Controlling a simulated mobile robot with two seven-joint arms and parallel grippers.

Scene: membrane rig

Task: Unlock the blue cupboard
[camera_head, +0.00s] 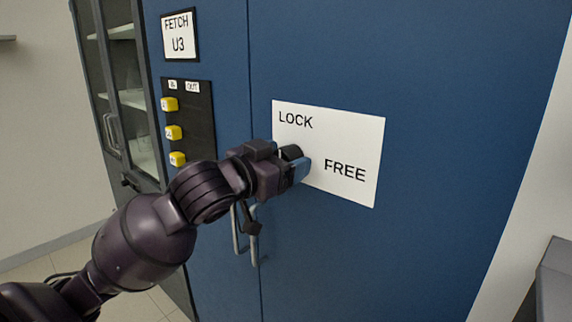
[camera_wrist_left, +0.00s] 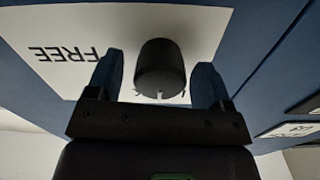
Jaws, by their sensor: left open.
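The blue cupboard (camera_head: 450,75) fills most of the head view, with a white plate (camera_head: 345,130) reading LOCK at upper left and FREE at right. A black round lock knob (camera_head: 291,152) is on the plate, partly hidden by my gripper; it also shows in the left wrist view (camera_wrist_left: 160,66), with a small white mark at its lower edge. My left gripper (camera_head: 298,168) is open at the plate. In the left wrist view its two blue fingers (camera_wrist_left: 158,78) stand either side of the knob, with gaps visible. Which word the knob points to is unclear. My right gripper is out of view.
Metal door handles (camera_head: 238,228) hang just below my left wrist. Left of them are a FETCH U3 sign (camera_head: 179,35) and a black board (camera_head: 199,110) with yellow tags. A glass-fronted cabinet (camera_head: 125,80) stands at the left. A grey object (camera_head: 555,285) is at lower right.

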